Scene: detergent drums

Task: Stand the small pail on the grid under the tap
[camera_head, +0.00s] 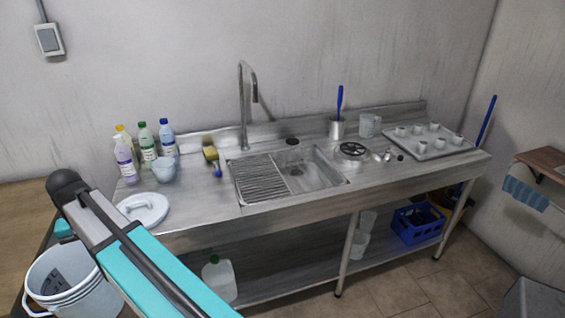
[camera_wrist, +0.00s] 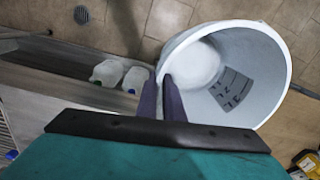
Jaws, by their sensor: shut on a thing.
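The pale pail (camera_head: 62,283) is at the lower left of the head view, beside the left end of the steel counter, with a wire handle. In the wrist view the pail (camera_wrist: 268,50) tilts its open mouth towards the camera, with dark patches inside. My gripper (camera_wrist: 161,92) is shut on its rim, one finger inside the wall and one outside. The gripper's fingers are hidden in the head view. I cannot tell whether the pail touches anything below. The ribbed metal grid (camera_head: 262,178) covers the sink's left part, below the tall curved tap (camera_head: 243,105); it is bare.
Several bottles (camera_head: 147,143), a bowl (camera_head: 165,169), a white lid (camera_head: 143,208) and a yellow brush (camera_head: 211,155) stand left of the sink. A utensil pot (camera_head: 337,129) and cup tray (camera_head: 425,141) are to the right. A jug (camera_head: 218,278) stands on the lower shelf.

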